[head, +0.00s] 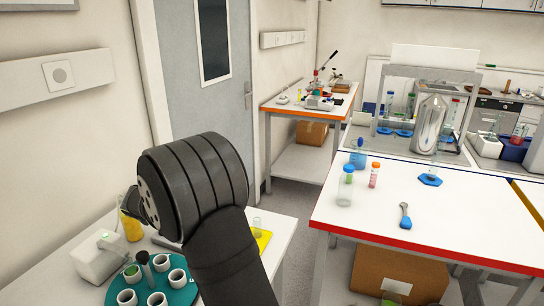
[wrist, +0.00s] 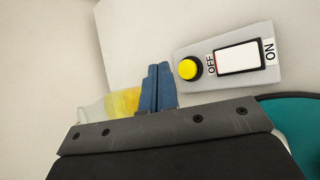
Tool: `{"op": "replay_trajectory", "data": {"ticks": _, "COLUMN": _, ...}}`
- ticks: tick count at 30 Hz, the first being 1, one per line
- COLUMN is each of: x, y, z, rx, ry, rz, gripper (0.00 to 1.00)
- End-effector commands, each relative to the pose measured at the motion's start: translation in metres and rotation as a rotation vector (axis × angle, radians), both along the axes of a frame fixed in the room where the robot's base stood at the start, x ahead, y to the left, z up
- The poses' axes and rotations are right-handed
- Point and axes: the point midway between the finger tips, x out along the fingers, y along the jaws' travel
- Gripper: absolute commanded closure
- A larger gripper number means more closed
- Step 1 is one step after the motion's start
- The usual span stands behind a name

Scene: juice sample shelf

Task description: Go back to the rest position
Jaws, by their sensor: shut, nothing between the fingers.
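My gripper (wrist: 157,72) shows in the wrist view as two blue fingers pressed together, shut and empty. To the right of the fingertips is a grey switch panel with a round yellow button (wrist: 188,68) and a white rocker switch (wrist: 240,57) marked OFF and ON. The fingertips appear apart from the button. In the head view my dark arm covers the middle of the left bench, and the fingers cannot be made out there.
The left bench holds a white box (head: 98,259), a yellow-filled vessel (head: 132,229) and a teal round holder (head: 181,297) with white cups. To the right, a white table (head: 460,215) carries tubes, a blue stand and a blue-handled tool. Floor shows between the benches.

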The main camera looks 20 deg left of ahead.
Motion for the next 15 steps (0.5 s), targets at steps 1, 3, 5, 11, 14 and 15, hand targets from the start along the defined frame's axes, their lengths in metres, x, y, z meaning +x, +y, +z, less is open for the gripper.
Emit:
{"op": "replay_trajectory", "data": {"ticks": 1, "x": 0.001, "y": 0.001, "z": 0.014, "rx": 0.007, "ry": -0.004, "rz": -0.001, "gripper": 1.0}}
{"op": "replay_trajectory", "data": {"ticks": 3, "x": 0.001, "y": 0.001, "z": 0.025, "rx": 0.007, "ry": -0.004, "rz": -0.001, "gripper": 1.0}}
{"op": "replay_trajectory", "data": {"ticks": 5, "x": 0.001, "y": 0.001, "z": 0.034, "rx": 0.006, "ry": -0.004, "rz": -0.002, "gripper": 1.0}}
{"op": "replay_trajectory", "data": {"ticks": 11, "x": 0.001, "y": 0.001, "z": 0.055, "rx": 0.005, "ry": -0.002, "rz": -0.002, "gripper": 1.0}}
{"op": "replay_trajectory", "data": {"ticks": 14, "x": 0.001, "y": 0.001, "z": 0.059, "rx": 0.004, "ry": -0.003, "rz": 0.0, "gripper": 1.0}}
{"op": "replay_trajectory", "data": {"ticks": 15, "x": 0.001, "y": 0.0, "z": 0.06, "rx": 0.003, "ry": -0.003, "rz": -0.001, "gripper": 1.0}}
